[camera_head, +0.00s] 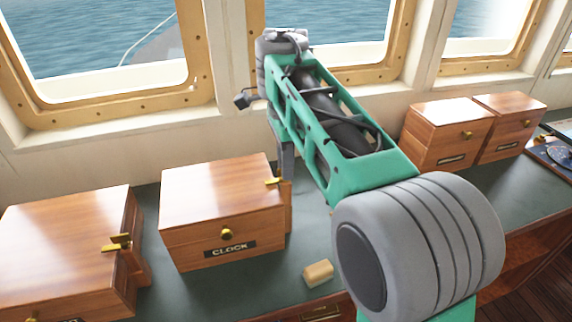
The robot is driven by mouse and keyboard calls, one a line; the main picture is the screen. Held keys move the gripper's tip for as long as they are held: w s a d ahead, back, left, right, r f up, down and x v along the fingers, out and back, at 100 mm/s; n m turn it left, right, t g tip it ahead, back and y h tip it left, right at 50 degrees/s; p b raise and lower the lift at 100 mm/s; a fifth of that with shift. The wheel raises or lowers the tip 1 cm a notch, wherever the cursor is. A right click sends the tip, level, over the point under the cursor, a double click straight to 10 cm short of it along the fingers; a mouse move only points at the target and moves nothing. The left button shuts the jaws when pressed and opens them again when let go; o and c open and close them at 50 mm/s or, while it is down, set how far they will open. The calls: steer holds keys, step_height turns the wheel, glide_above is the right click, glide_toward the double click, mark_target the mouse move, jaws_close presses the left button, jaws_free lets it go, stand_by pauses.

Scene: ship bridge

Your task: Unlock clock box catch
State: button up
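The clock box (220,212) is a brown wooden box with a black "CLOCK" label (230,249) and a round brass knob on its front. A brass catch (273,182) sits at the upper right of the box, by its right side. My gripper (287,174) points down just right of the box, close to the catch. My arm hides much of it, and only a narrow grey part shows. I cannot tell whether it touches the catch, or whether its fingers are open or shut.
A similar wooden box (65,245) with a brass catch stands at the left. Two more boxes (448,132) (510,120) stand at the right by the windows. A small tan block (318,273) lies on the dark green counter (225,292), right of the clock box.

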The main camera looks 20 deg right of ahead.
jaws_close()
steer(key=shift+n, duration=0.3)
stand_by(0.3)
steer(key=n, duration=0.3)
steer(key=shift+n, duration=0.3)
steer(key=n, duration=0.4)
steer(key=shift+n, duration=0.3)
steer(key=n, duration=0.9)
